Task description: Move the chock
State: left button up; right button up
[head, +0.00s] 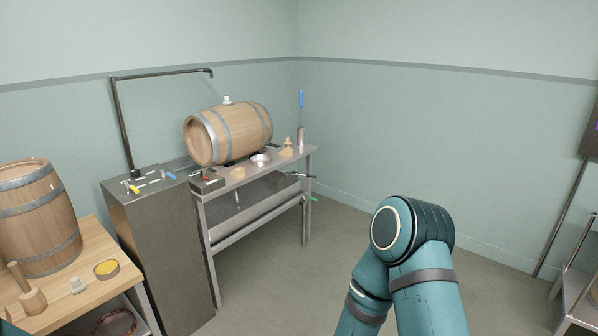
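A wooden barrel (233,133) lies on its side on the steel bench (255,187) by the back wall. A small pale wooden block (237,172) sits on the bench in front of the barrel; it may be the chock, but it is too small to tell its shape. Another small wooden piece (286,151) stands near the barrel's right end. Neither of my grippers is in view. Only the bent teal links of my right arm show at the lower right, well away from the bench.
A steel cabinet (160,250) with a tall bent pipe (122,125) stands left of the bench. A wooden table (92,260) at the left holds an upright barrel (36,220), a mallet (30,295) and a yellow-filled dish (107,269). A metal rack (580,290) stands far right. The middle floor is clear.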

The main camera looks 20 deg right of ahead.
aim_at(239, 173)
jog(key=z, duration=0.2)
jog(key=i+l+u, duration=0.2)
jog(key=i, duration=0.4)
jog(key=i+l+u, duration=0.25)
jog(key=i, duration=0.3)
jog(key=i+l+u, duration=0.2)
jog(key=i, duration=0.4)
jog(key=i+l+u, duration=0.2)
jog(key=i+l, duration=0.25)
jog(key=i, duration=0.05)
